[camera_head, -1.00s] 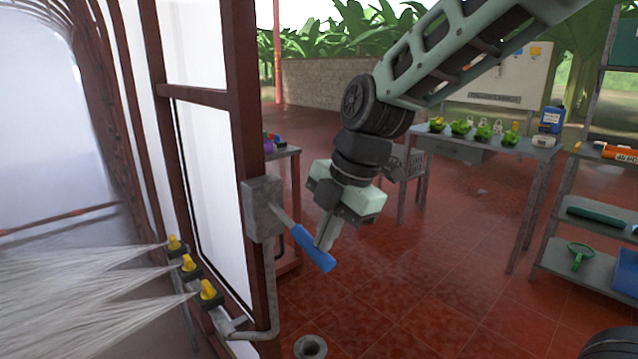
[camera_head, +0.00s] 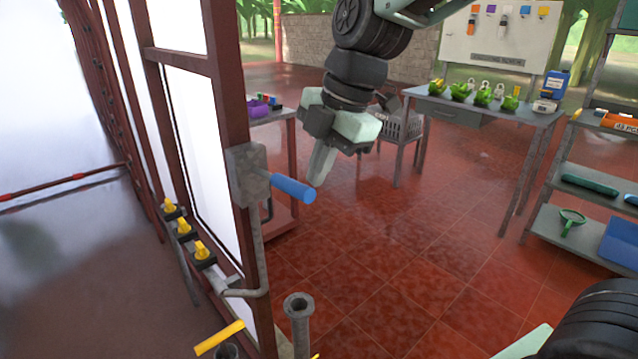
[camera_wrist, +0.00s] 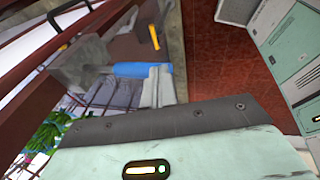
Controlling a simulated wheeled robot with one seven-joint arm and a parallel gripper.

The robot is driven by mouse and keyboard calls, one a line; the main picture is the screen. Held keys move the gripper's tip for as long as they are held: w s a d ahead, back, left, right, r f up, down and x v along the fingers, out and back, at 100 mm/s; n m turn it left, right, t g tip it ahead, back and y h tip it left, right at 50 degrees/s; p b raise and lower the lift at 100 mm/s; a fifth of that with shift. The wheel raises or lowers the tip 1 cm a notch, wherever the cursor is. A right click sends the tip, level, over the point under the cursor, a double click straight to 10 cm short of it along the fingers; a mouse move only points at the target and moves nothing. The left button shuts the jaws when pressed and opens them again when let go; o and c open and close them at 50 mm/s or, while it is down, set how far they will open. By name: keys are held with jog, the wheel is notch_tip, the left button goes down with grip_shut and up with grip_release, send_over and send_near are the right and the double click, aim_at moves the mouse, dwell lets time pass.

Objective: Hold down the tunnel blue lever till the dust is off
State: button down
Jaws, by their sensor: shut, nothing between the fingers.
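The blue lever (camera_head: 293,188) sticks out to the right from a grey box (camera_head: 247,174) on the red-brown tunnel frame. It stands near level, tilted slightly down. My gripper (camera_head: 318,182) is shut and empty, its fingertips just right of the lever's outer end. In the wrist view the blue lever (camera_wrist: 143,70) lies beside the shut fingertips (camera_wrist: 158,72); I cannot tell whether they touch. Yellow nozzles (camera_head: 184,227) stand in a row at the tunnel's side, with no spray coming out. No dust can be made out.
A grey pipe (camera_head: 300,306) stands upright on the red tiled floor below the lever. A yellow handle (camera_head: 219,338) is at the bottom. A table with green items (camera_head: 484,97) and a shelf rack (camera_head: 583,185) stand to the right. Open floor lies between.

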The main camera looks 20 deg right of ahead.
jog(key=v, duration=0.7)
jog(key=shift+s+d+f, duration=0.1)
jog(key=shift+s, duration=0.1)
jog(key=s+a+f+m+g+h, duration=0.1)
jog(key=s+a+f+m, duration=0.2)
jog(key=s+f+m, duration=0.4)
jog(key=s+a+f+m+g+h, duration=0.1)
jog(key=s+a+f+m, duration=0.2)
jog(key=s+f+m, duration=0.4)
jog(key=s+f, duration=0.3)
jog(key=f, duration=0.1)
jog(key=shift+s+a, duration=0.3)
jog(key=shift+s, duration=0.1)
jog(key=shift+r, duration=0.1)
